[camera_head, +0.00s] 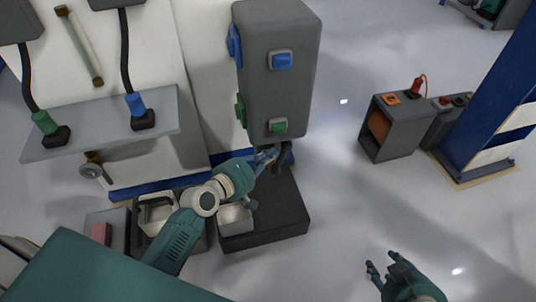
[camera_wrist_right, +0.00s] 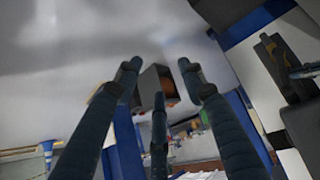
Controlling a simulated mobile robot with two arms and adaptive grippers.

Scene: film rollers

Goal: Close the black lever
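A tall grey machine housing (camera_head: 277,65) stands at the upper middle of the head view, with blue and green buttons on it. A dark part (camera_head: 285,154), which may be the black lever, shows just under its lower end; its exact shape and position are hard to make out. My left gripper (camera_head: 268,157) is right beside this dark part, with its fingers partly hidden. I cannot tell if it grips or touches it. My right gripper (camera_head: 374,271) is at the bottom right, away from the machine. Its fingers are spread and empty in the right wrist view (camera_wrist_right: 158,82).
A black base block (camera_head: 275,222) stands below the housing, with metal trays (camera_head: 157,214) to its left. A grey shelf (camera_head: 100,122) with green and blue connectors is at the left. A grey box (camera_head: 391,128) and a blue post (camera_head: 493,95) stand at the right. Floor between is clear.

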